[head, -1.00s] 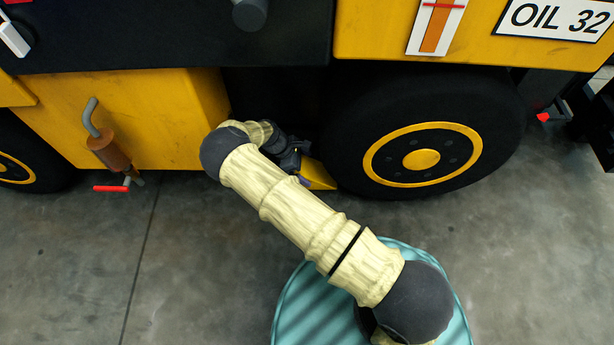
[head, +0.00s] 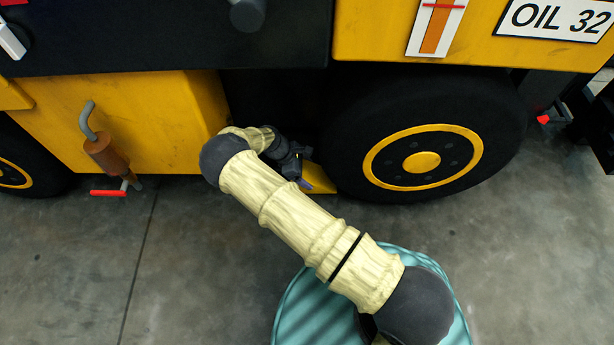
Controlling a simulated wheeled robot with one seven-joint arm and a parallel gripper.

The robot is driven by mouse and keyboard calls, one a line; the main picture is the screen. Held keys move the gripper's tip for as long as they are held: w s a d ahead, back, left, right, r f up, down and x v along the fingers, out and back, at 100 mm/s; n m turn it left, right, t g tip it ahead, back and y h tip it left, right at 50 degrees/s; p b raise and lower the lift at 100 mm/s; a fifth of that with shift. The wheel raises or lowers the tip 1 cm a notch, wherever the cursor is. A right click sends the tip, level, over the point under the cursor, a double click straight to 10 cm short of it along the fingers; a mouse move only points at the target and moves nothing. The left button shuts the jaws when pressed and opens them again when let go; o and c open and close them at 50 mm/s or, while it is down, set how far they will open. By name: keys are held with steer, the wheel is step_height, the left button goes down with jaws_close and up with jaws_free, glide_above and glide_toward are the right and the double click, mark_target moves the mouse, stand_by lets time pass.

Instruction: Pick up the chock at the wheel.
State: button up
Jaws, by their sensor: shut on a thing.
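The yellow chock (head: 323,181) is at the left side of the large black wheel (head: 350,150), low near the floor. My gripper (head: 304,184) is at the chock's left end and shut on it. The wrist and forearm cover part of the chock, and the fingers show only as a small dark and bluish patch. I cannot tell whether the chock touches the floor or the tyre.
The yellow and black vehicle body (head: 150,120) overhangs the wheel and the gripper closely. A pipe with a red handle (head: 108,192) sticks out at the left. The grey concrete floor (head: 220,270) in front is clear.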

mark_target(306, 170)
steer(key=shift+a, duration=0.1)
steer(key=shift+c, duration=0.9)
steer(key=shift+r, duration=0.1)
step_height(306, 170, up, 4)
steer(key=p, duration=0.3)
steer(key=shift+p, duration=0.4)
steer(key=s+p, duration=0.9)
steer(key=s, duration=0.9)
steer(key=shift+a+f, duration=0.2)
steer(key=shift+f, duration=0.1)
